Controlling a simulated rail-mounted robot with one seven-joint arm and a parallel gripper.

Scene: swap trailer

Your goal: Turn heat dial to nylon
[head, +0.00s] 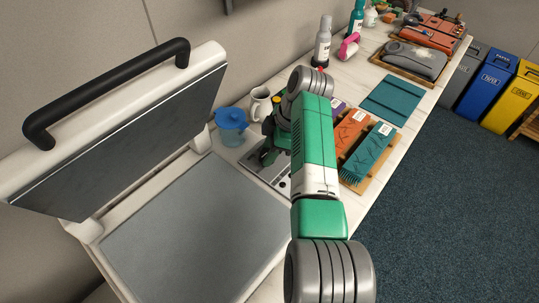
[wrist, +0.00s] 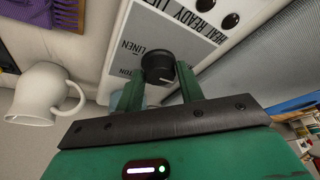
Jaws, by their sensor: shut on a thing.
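The heat dial (wrist: 158,67) is a round black knob with a pale mark, on a light control panel in the wrist view. My gripper (wrist: 160,77) has its two green fingers shut on either side of the dial. The panel (wrist: 116,55) has the words LINEN and HEAT, READY, LID, and part of a word ending in TON. The word nylon is not visible. In the head view, my gripper (head: 268,150) is over the panel (head: 254,164) at the right of the press. My arm hides the dial there.
The press lid (head: 125,135) stands open over the grey platen (head: 195,235). A blue-lidded jug (head: 232,126) and a white pitcher (head: 261,104) stand behind the panel. The pitcher also shows close by in the wrist view (wrist: 44,95). Folded fabrics (head: 368,153) lie to the right.

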